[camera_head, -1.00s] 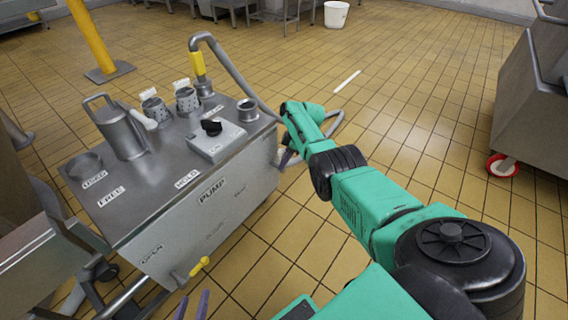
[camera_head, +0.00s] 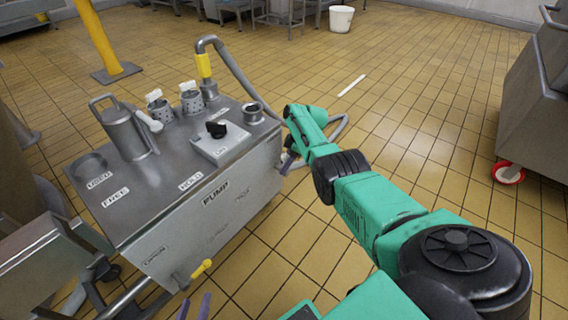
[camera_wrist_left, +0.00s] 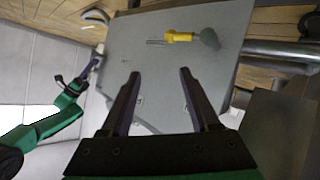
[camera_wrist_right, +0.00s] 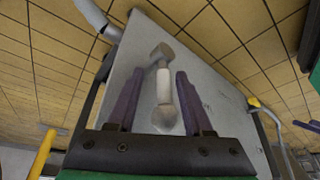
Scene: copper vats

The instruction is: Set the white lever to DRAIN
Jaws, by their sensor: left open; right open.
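A lever with a white sleeve (camera_wrist_right: 163,86) and metal ends lies along a grey panel in the right wrist view. My right gripper (camera_wrist_right: 160,73) is open, with one finger on each side of the lever; whether they touch it I cannot tell. In the head view this lever is hidden, and my right gripper (camera_head: 289,161) shows only partly at the right end of the console (camera_head: 200,225). No DRAIN label is legible. My left gripper (camera_wrist_left: 158,74) is open and empty in front of the console's panel; its fingertips show at the bottom of the head view (camera_head: 196,306).
A yellow-handled lever (camera_head: 201,268) sits low on the console front. On top stand a jug (camera_head: 122,130), a black knob (camera_head: 216,129) and a hose with a yellow grip (camera_head: 204,66). A steel cart (camera_head: 540,105) is at right.

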